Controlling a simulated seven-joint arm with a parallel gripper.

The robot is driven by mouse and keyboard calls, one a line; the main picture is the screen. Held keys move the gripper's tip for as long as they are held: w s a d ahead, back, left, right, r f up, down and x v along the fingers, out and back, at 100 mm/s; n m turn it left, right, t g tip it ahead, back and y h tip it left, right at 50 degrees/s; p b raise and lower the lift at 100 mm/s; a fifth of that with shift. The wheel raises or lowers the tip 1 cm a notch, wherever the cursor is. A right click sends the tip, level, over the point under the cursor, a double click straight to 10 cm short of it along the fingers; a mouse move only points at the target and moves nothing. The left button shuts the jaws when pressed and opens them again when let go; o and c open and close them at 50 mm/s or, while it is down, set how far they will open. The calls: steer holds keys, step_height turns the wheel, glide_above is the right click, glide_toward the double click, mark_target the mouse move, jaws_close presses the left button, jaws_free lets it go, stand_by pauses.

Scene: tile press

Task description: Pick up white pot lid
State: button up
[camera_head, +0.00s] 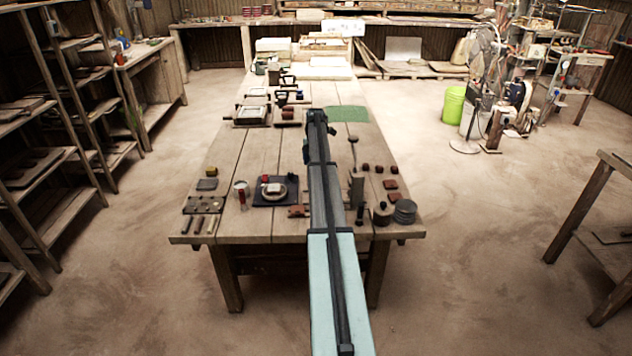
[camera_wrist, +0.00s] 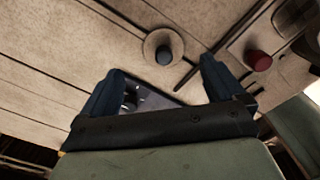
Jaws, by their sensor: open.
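The likely white pot lid is a small pale round disc with a dark blue knob (camera_wrist: 177,37), lying flat on the wooden table in the wrist view. My gripper (camera_wrist: 162,68) is open, with its two dark fingers spread and nothing held between them. The disc lies beyond the fingertips, roughly in line with the gap between them, and apart from both. In the head view my arm reaches along the middle of the table; I cannot clearly make out the fingers or this lid there.
In the wrist view, a dark panel (camera_wrist: 150,98) shows between the fingers, and a red knob (camera_wrist: 258,60) sits right of the disc. In the head view, a black mat (camera_head: 262,201) with a pale ring, stacked grey discs (camera_head: 405,211) and a green mat (camera_head: 347,113) occupy the table (camera_head: 225,160).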

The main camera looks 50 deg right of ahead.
steer(key=shift+s+a+f, duration=0.1)
steer(key=shift+s+f, duration=0.05)
steer(key=shift+f, duration=1.4)
steer(key=shift+s+f, duration=0.1)
steer(key=shift+f, duration=1.45)
steer(key=c, duration=1.1)
steer(key=r, duration=0.9)
steer(key=shift+w+a+r, duration=0.25)
steer(key=shift+w+r, duration=0.05)
steer(key=shift+w+a+r, duration=0.5)
steer(key=shift+w+a, duration=2)
steer(key=shift+a, duration=1.9)
steer(key=shift+w+a+r, duration=0.5)
steer(key=shift+w+a, duration=2)
steer(key=shift+a, duration=1.9)
steer(key=shift+w+a+r, duration=0.5)
steer(key=shift+w+a, duration=2)
steer(key=shift+a, duration=1.9)
